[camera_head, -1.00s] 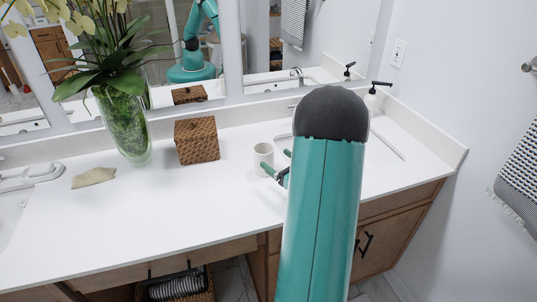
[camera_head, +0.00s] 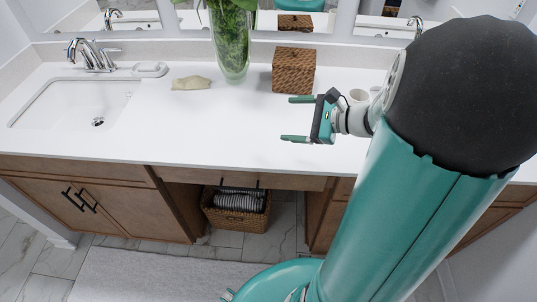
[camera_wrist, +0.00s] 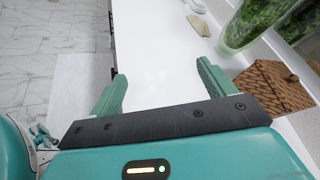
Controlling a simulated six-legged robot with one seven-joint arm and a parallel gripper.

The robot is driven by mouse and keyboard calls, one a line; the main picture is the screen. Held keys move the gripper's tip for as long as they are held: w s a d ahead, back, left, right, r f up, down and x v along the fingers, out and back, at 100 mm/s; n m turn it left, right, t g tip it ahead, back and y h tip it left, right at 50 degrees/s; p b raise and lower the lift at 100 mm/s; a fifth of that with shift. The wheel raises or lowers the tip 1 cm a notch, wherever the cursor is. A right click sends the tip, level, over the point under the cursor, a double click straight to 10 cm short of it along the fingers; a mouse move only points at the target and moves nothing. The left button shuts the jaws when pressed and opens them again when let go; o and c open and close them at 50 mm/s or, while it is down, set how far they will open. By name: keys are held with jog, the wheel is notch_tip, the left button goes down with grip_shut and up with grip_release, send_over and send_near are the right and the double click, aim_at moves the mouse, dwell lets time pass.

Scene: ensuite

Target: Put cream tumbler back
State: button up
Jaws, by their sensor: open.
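A cream tumbler (camera_head: 358,95) stands upright on the white counter, right of the woven box. In the head view my wrist and arm partly hide it, and only its upper part shows. My gripper (camera_head: 287,119) is open and empty above the counter, with its fingers pointing left, away from the tumbler. In the wrist view my gripper (camera_wrist: 161,70) has its two green fingers spread over bare white counter. The tumbler does not show in the wrist view.
A woven box (camera_head: 294,71) and a glass vase (camera_head: 232,45) stand at the back, near a beige cloth-like item (camera_head: 191,83). A sink (camera_head: 75,103) is at left. The middle of the counter is clear. A basket (camera_head: 237,208) sits below.

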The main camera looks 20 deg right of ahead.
jog(key=s+a+r+n+g+h, duration=0.25)
jog(key=s+a+n+g, duration=0.5)
jog(key=a+n, duration=0.5)
jog(key=s+a+r+n+t+h, duration=0.1)
jog(key=s+r+n+h, duration=0.3)
jog(key=n, duration=0.5)
jog(key=s+t+h, duration=0.1)
jog(key=h, duration=0.1)
jog(key=shift+s+a+n+h, duration=0.15)
jog(key=shift+s+n+h, duration=0.15)
jog(key=shift+n+h, duration=0.05)
jog(key=shift+t, duration=0.25)
